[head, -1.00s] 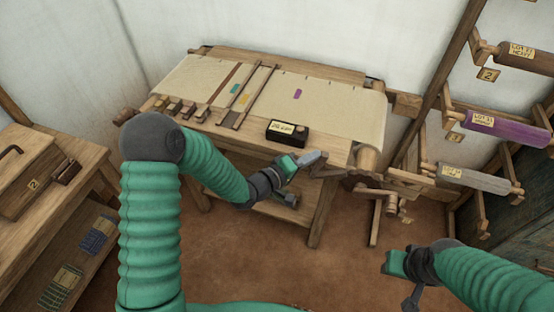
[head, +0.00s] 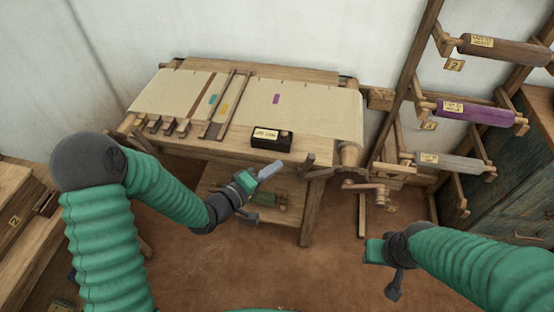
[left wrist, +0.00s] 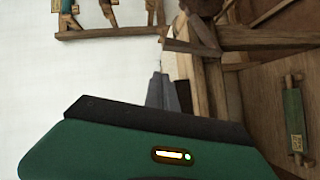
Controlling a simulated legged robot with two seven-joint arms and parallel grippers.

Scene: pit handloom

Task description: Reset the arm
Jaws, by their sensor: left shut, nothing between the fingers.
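My left gripper (head: 268,172) is shut and empty, a grey fingertip pair on a green and black wrist. In the head view it shows in front of the loom table's near edge, below the black labelled box (head: 271,141). In the left wrist view its shut fingers (left wrist: 161,92) show against the pale wall and wooden frame parts. My right gripper (head: 384,268) shows at the lower right over the brown floor, apart from the loom. My left arm is bent at a dark elbow.
The loom table (head: 290,160) carries cream cloth (head: 320,105) and several wooden bars. A wooden crank (head: 365,186) juts from its right end. A rack at right holds a purple roll (head: 475,112) among others. A bench (head: 20,240) stands at left. Floor in front is open.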

